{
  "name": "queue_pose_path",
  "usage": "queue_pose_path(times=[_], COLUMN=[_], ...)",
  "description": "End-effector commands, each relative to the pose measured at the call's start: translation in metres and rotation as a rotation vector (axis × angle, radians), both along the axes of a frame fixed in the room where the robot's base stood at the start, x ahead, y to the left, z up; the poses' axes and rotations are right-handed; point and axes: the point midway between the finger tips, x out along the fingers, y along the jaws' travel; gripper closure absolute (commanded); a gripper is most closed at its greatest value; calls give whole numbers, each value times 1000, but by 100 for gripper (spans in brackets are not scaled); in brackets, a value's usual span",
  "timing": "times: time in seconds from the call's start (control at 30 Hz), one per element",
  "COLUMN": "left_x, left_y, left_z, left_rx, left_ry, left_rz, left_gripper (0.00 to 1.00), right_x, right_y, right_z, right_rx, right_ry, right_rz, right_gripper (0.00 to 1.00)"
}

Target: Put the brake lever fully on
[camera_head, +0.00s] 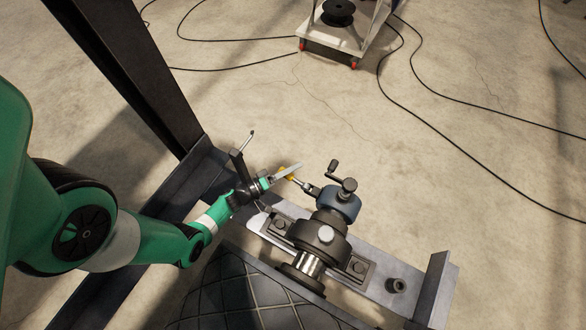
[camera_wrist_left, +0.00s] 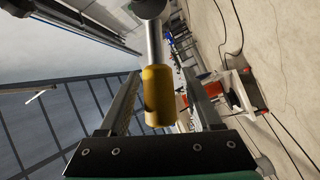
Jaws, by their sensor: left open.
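My left gripper (camera_head: 283,172) is at this yellow grip. In the left wrist view the yellow grip (camera_wrist_left: 158,95) lies between the two open fingers of the left gripper (camera_wrist_left: 160,85), with a visible gap on the left side. My right gripper is not in view.
A black crank handle (camera_head: 334,168) and a knob (camera_head: 349,186) stand just right of the lever. The ribbed pulley drum (camera_head: 235,290) and steel frame (camera_head: 385,278) are below. A white cart (camera_head: 346,38) stands at the back, with cables on the floor.

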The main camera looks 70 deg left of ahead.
Motion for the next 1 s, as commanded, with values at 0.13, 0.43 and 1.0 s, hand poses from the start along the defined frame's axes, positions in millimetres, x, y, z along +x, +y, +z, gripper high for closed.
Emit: queue_pose_path(times=[0.13,0.43,1.0], left_x=[3,2,2], left_y=[0,0,0], left_z=[0,0,0], left_rx=[-1,0,0], left_ry=[1,1,1], left_rz=[0,0,0], left_gripper=[34,63,100], right_x=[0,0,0], right_y=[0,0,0], right_z=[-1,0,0], right_rx=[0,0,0], right_ry=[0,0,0], right_rz=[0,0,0], right_gripper=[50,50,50])
